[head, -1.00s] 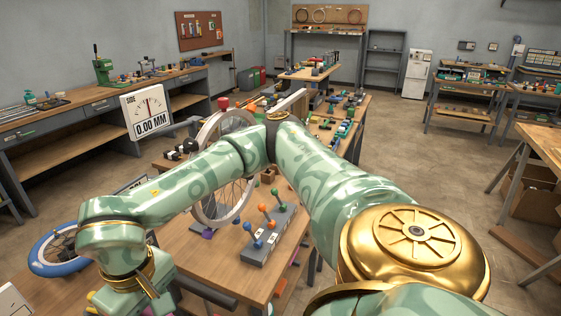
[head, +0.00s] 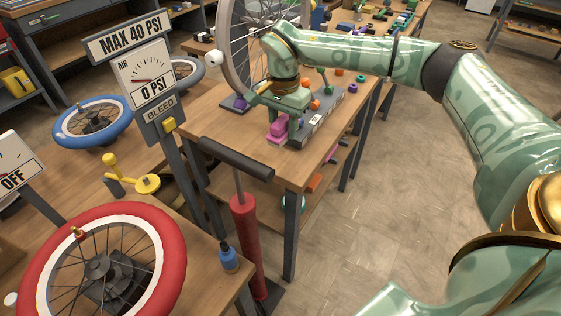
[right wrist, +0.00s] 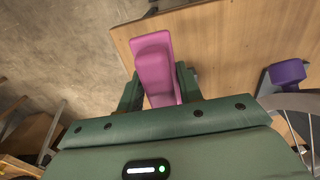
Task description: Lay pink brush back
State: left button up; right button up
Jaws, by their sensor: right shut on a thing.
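My right gripper (head: 280,118) is over the near end of the wooden bench (head: 222,130), close to the wheel stand. It is shut on the pink brush (head: 277,131), which shows just below the jaws. In the right wrist view the pink brush (right wrist: 153,70) sticks out between the two fingers, above the bench top (right wrist: 225,50) near its edge. I cannot tell whether the brush touches the bench. My left gripper is not in view.
A grey rack (head: 318,122) with coloured knobs stands beside the gripper. A spoked wheel (head: 238,45) stands behind it, with a purple part (head: 236,103) at its foot. A red pump (head: 246,240) and a gauge post (head: 170,130) stand in front. The floor at right is clear.

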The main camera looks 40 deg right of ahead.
aim_at(283, 118)
notch_tip(283, 118, down, 9)
jog(key=b, duration=0.3)
jog(key=shift+r, duration=0.2)
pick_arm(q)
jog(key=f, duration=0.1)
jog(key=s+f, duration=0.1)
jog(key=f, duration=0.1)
pick_arm(e)
jog(key=shift+r, duration=0.1)
jog(key=o, duration=1)
jog(key=shift+c, duration=0.2)
pick_arm(q)
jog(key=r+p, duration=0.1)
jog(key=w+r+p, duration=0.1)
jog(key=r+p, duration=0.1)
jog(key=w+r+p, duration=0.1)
jog(key=p, duration=0.1)
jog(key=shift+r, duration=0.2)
pick_arm(e)
notch_tip(283, 118, up, 12)
jog(key=shift+a, duration=0.1)
